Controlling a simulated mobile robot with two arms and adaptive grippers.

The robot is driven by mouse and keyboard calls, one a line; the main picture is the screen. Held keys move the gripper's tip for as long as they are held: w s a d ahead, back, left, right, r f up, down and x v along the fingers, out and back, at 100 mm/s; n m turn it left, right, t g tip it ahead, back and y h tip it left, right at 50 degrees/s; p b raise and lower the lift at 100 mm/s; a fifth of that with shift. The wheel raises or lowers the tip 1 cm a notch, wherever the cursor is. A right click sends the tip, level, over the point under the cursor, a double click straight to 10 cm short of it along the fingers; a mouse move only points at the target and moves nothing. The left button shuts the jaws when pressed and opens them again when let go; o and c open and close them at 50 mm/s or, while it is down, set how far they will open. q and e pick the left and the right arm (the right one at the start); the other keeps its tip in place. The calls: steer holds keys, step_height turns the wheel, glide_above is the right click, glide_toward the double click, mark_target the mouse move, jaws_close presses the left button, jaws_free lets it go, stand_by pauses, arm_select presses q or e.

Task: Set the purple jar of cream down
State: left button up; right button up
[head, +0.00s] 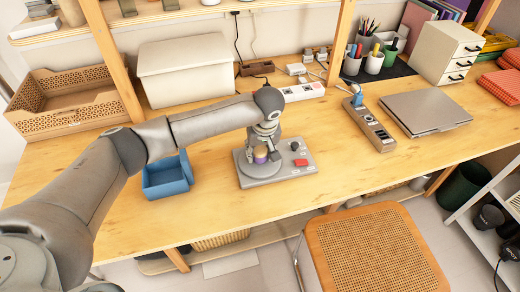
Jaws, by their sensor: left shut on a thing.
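The purple jar of cream (260,155) is small, with a purple body and a paler top. It is at the grey device (262,182) with a round plate, a black knob and a red switch, on the wooden desk. My left gripper (262,145) comes down over the jar from above and is shut on it. The jar appears upright over the round plate; I cannot tell whether it touches the plate. The gripper hides part of the jar's top. My right gripper is not in view.
A blue open bin (167,178) stands left of the device. A power strip (302,92) lies behind it, and a brown box with sockets (368,125) lies to the right. The desk (350,170) is clear right of the device. A woven chair (375,255) stands in front.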

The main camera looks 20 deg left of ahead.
arm_select(q)
steer(key=o, duration=0.9)
steer(key=shift+f, duration=0.1)
steer(key=shift+o, duration=0.7)
steer(key=v, duration=1.2)
